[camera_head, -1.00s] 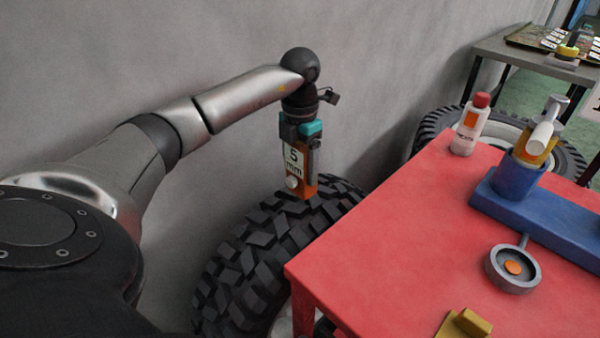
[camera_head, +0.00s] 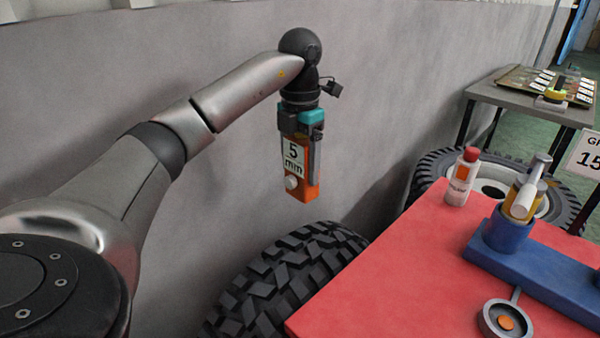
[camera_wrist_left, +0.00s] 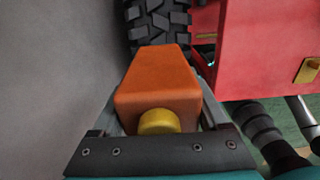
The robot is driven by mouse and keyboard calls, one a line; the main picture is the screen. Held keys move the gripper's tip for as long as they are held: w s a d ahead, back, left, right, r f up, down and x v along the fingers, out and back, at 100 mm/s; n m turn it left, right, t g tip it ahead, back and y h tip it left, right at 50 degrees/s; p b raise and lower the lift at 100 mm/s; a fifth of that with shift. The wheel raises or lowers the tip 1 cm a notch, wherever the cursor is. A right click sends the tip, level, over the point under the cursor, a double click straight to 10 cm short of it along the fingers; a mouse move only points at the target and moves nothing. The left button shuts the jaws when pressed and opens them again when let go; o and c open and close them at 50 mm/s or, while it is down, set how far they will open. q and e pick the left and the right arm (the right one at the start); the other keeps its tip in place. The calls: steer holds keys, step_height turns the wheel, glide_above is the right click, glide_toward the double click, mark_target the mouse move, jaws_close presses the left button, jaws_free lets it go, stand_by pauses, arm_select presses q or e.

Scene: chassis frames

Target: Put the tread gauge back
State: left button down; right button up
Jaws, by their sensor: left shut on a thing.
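The tread gauge (camera_head: 297,171) is an orange block with a white label reading "5 mm" and a white knob low on its side. My left gripper (camera_head: 303,140) is shut on its upper part and holds it upright in the air, in front of the grey wall and above a black tyre. In the left wrist view the gauge (camera_wrist_left: 160,85) shows as an orange block with a yellow round end, between the fingers of my left gripper (camera_wrist_left: 160,110). My right gripper is not in view.
A red table (camera_head: 420,260) at right bears a bottle (camera_head: 461,178), a blue holder (camera_head: 508,231) and a round grey dish (camera_head: 505,320). The black tyre (camera_head: 285,280) stands by the table; another tyre (camera_head: 430,175) is behind. A grey table (camera_head: 490,95) holds a card board (camera_head: 515,78).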

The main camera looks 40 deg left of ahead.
arm_select(q)
steer(key=shift+r, duration=0.5)
